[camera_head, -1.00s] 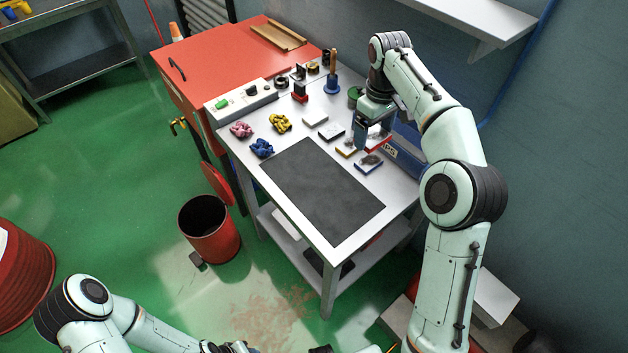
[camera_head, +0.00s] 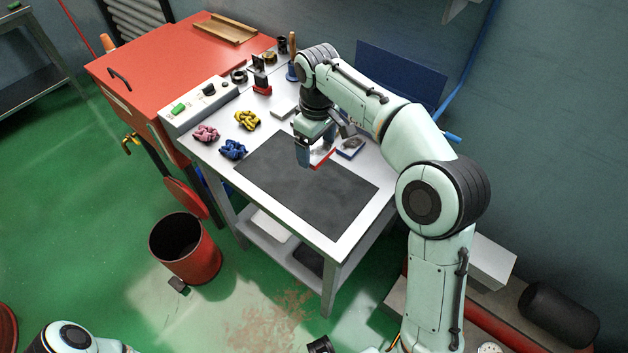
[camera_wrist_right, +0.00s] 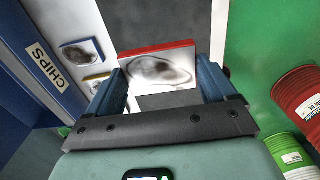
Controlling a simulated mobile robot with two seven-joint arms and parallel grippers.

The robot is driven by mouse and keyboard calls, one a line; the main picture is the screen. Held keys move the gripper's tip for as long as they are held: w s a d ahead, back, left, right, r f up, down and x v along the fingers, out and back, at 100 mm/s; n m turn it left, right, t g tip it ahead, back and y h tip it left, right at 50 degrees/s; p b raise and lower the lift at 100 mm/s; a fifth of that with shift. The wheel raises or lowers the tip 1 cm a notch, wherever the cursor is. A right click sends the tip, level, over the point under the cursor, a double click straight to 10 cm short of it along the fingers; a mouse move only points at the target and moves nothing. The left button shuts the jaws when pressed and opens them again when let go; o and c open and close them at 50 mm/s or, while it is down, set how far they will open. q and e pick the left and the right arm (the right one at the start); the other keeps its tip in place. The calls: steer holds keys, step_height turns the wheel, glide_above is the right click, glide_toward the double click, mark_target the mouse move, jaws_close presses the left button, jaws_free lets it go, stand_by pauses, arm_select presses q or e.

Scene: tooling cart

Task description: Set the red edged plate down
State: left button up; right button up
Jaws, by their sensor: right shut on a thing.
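The red edged plate (camera_wrist_right: 158,72) is a pale square with a dark smudged patch and a red edge. My right gripper (camera_wrist_right: 163,80) is shut on it, with one blue finger on each side. In the head view the right gripper (camera_head: 312,158) points down over the back edge of the dark mat (camera_head: 290,190), and the plate's red edge (camera_head: 322,161) shows by its fingers. The plate appears held above the mat; the exact gap cannot be told. A blue edged plate (camera_head: 350,147) lies just right of the gripper. My left gripper is out of view.
Pink (camera_head: 206,133), blue (camera_head: 232,149) and yellow (camera_head: 247,120) crumpled cloths lie left of the mat. A control box (camera_head: 200,104) stands behind them. A blue CHIPS bin (camera_wrist_right: 45,65) is beside the gripper. Most of the mat is bare.

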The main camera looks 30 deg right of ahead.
mark_target(316, 185)
step_height(316, 185, down, 12)
steer(key=shift+w+f+b, duration=0.1)
steer(key=shift+b, duration=0.85)
steer(key=shift+f, duration=0.1)
steer(key=o, duration=1.3)
steer(key=shift+f, duration=0.15)
steer(key=shift+o, duration=0.2)
step_height(316, 185, up, 12)
steer(key=shift+r+p, duration=0.2)
steer(key=shift+p, duration=0.95)
